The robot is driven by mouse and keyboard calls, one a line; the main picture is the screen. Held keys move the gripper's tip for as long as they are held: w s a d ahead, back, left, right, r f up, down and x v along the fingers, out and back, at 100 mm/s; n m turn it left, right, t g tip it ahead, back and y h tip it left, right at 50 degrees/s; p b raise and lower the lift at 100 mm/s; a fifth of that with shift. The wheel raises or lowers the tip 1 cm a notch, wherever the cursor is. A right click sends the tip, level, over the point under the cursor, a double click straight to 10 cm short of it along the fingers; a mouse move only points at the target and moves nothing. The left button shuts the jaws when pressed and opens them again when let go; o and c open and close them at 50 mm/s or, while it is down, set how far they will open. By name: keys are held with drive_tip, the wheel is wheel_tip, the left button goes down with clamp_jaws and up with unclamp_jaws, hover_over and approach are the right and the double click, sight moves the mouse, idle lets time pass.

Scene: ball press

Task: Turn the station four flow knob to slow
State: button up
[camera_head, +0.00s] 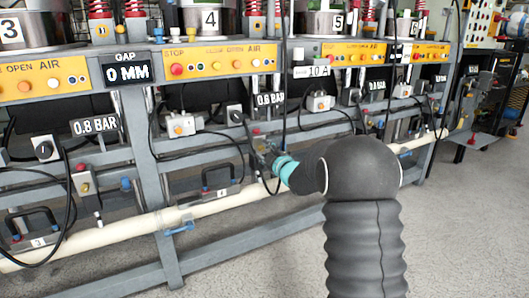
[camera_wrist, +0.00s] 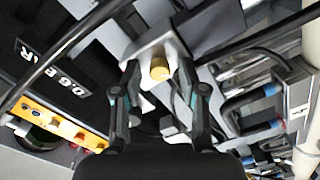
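Station four (camera_head: 210,18) carries a "4" sign, with an orange panel and a 0.6 BAR display (camera_head: 270,99) below it. My gripper (camera_head: 262,148) is at a small valve box under that display, and the arm hides much of the box. In the wrist view a yellow knob (camera_wrist: 159,70) on a pale grey box (camera_wrist: 150,45) lies between the fingertips of my gripper (camera_wrist: 159,80). The fingers are open on either side of the knob, with visible gaps. The knob's setting and any slow marking cannot be read.
A black dial (camera_head: 235,115) sits just left of the display. Black cables hang close to my gripper. A cream pipe (camera_head: 215,205) and a black handle (camera_head: 217,178) lie below. Grey frame posts (camera_head: 155,170) stand nearby. The floor in front is clear.

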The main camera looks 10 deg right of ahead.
drive_tip(key=shift+s, duration=0.1)
drive_tip(key=v, duration=1.1)
drive_tip(key=shift+s, duration=0.35)
drive_tip(key=shift+d, duration=0.15)
